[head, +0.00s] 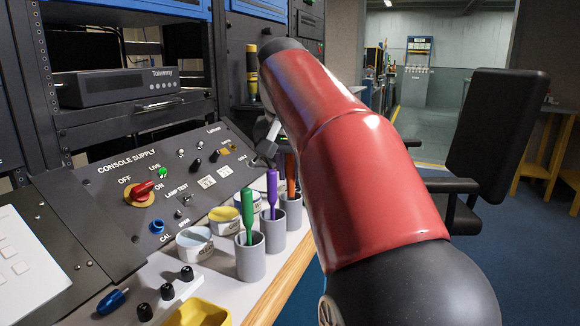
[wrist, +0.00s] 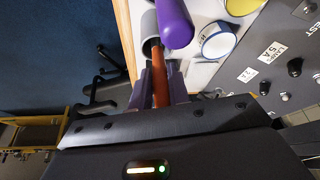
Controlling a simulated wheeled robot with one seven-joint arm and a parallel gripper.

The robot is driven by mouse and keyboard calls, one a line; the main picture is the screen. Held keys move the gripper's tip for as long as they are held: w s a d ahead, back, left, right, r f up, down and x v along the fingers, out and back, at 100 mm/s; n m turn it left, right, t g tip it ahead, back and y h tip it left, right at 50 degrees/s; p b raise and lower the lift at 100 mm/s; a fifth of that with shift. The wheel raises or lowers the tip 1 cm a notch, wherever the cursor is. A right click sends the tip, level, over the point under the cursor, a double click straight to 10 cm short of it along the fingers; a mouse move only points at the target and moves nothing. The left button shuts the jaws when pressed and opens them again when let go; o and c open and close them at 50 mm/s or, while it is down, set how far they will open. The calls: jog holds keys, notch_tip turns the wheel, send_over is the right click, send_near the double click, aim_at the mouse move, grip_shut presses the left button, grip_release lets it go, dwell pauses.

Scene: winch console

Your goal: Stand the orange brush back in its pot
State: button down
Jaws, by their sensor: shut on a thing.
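The orange brush (head: 291,172) is upright in the head view, with its lower end at the mouth of the rightmost grey pot (head: 291,210) and seemingly inside it. In the wrist view the orange brush (wrist: 158,72) runs from between my fingers to the grey pot (wrist: 149,30). My gripper (wrist: 160,85) is shut on the brush's upper part; in the head view my red arm hides much of it. How deep the brush sits cannot be told.
A purple brush (head: 272,190) and a green brush (head: 248,215) stand in grey pots to the left. Paint tubs (head: 195,245) sit beside them, before the console panel (head: 110,190). The wooden bench edge (head: 285,285) and a dark chair (head: 497,130) are to the right.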

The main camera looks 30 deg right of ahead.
jog(key=shift+f, duration=0.35)
dwell(0.6)
jog(key=c, duration=1.3)
grip_release()
jog(key=shift+o, duration=0.2)
notch_tip(320, 180, up, 6)
jog(key=p, duration=0.5)
jog(key=shift+f, duration=0.25)
jog(key=shift+r+p, duration=0.65)
jog(key=shift+r, duration=1.6)
